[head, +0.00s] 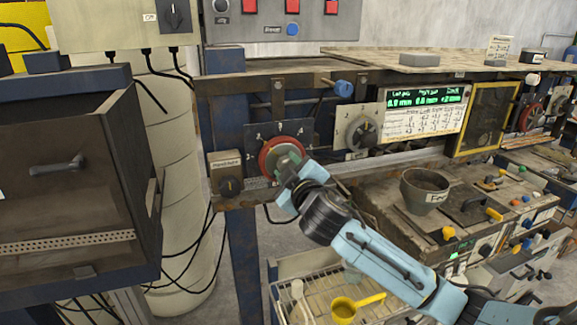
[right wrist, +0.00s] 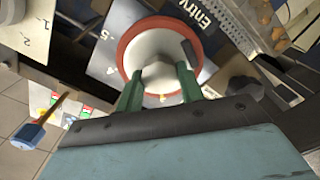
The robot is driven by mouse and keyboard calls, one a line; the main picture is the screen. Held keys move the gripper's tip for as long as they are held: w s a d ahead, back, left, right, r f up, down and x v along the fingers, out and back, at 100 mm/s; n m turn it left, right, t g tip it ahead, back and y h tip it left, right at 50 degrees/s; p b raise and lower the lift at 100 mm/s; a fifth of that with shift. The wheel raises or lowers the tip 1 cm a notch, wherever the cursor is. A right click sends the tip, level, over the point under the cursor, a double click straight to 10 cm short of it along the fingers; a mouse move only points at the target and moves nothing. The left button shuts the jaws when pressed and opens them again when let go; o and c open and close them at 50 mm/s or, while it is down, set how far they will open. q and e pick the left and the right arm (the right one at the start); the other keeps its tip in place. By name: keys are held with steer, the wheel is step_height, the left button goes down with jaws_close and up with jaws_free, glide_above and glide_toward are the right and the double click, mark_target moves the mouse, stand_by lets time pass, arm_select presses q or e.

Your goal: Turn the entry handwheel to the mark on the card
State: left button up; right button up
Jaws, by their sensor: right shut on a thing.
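The entry handwheel has a red rim (head: 268,147) and a pale hub, and stands on a grey numbered plate (head: 252,131) on the machine's front. My right gripper (head: 290,165) reaches it from the lower right and covers part of it. In the right wrist view, the green fingers (right wrist: 158,84) are shut on the central hub (right wrist: 158,75) of the red-rimmed wheel (right wrist: 124,52), with "Entry" printed beside it. A white card with rows of figures (head: 418,123) sits under the green readouts (head: 428,97); its writing is too small to read. My left gripper is out of view.
A second dial (head: 362,133) is right of the wheel, and a blue-ended knob (head: 343,88) sticks out above. A labelled box with a knob (head: 228,182) is at lower left. A grey bowl (head: 424,190) stands on the bench below right, near my right arm.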

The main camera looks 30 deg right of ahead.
stand_by(0.3)
steer(key=o, duration=1)
steer(key=shift+s, duration=0.1)
steer(key=b+v, duration=0.2)
steer(key=v, duration=1.1)
steer(key=shift+s, duration=0.1)
